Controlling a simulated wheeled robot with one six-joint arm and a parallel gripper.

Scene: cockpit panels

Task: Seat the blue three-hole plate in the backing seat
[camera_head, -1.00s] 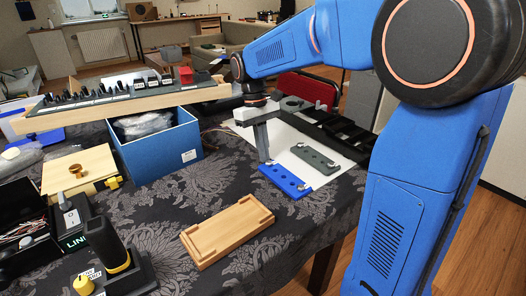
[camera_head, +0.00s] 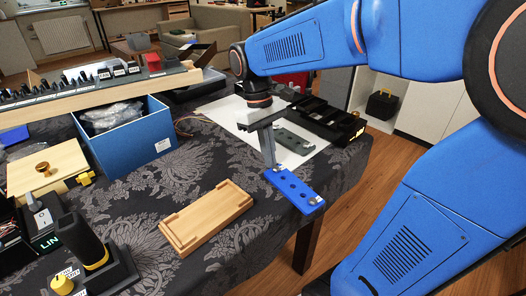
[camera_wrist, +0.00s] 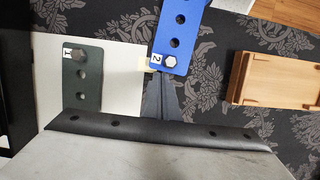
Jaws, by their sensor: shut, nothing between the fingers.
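In the wrist view the plate (camera_wrist: 182,30) shows a "2" label beside a hex bolt. The light wooden seat (camera_head: 188,235) is a shallow tray with raised rims, left of the plate; it also shows in the wrist view (camera_wrist: 275,75).
A dark green plate (camera_head: 297,143) marked "1" in the wrist view lies on a white sheet (camera_head: 225,108). A blue box (camera_head: 150,150) with plastic bags stands left of it. A black tray (camera_head: 325,118) lies behind. Patterned cloth around the wooden seat is clear.

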